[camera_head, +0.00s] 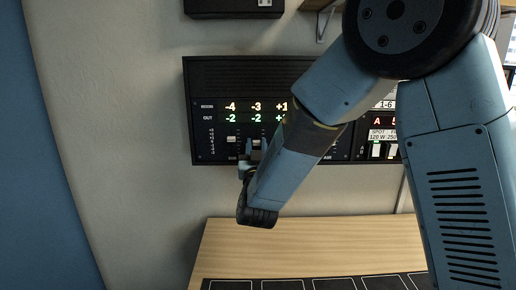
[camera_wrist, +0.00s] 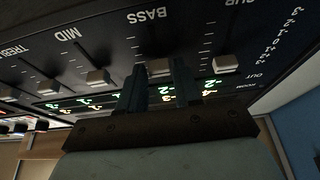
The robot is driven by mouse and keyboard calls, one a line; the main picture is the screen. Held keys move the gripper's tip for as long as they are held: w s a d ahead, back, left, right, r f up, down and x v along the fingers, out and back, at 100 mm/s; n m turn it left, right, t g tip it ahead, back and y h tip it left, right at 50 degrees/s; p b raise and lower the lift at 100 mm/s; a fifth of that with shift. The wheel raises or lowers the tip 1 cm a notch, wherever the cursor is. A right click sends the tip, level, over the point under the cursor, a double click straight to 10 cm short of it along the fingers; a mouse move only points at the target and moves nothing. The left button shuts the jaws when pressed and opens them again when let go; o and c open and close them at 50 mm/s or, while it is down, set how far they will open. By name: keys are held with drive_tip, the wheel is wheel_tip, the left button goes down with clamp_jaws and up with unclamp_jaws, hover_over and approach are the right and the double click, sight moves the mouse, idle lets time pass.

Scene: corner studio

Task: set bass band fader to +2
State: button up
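The black mixer panel (camera_head: 262,72) is on the wall, with a ROOM row and an OUT row of readouts. Its second column, the bass column, reads -3 in ROOM and -2 in OUT. In the wrist view, which is upside down, the bass fader cap (camera_wrist: 159,68) sits between my gripper's two fingers (camera_wrist: 159,80) under the BASS label. The cap fills the gap, and the fingers appear shut on it. In the head view my gripper (camera_head: 251,155) is at the panel's lower edge and hides part of the bass slot. The fader's exact scale mark is unclear.
The sub fader (camera_wrist: 225,64) is close beside one finger. The mid fader (camera_wrist: 97,80) is on the other side. A wooden desk (camera_head: 300,237) with a dark pad (camera_head: 300,285) lies below. My arm hides much of the panel's right half.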

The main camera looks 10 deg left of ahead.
clamp_jaws()
drive_tip(key=shift+r, duration=0.1)
drive_tip(key=shift+r, duration=1.1)
drive_tip(key=shift+o, duration=1.9)
unclamp_jaws()
drive_tip(key=shift+s, duration=0.1)
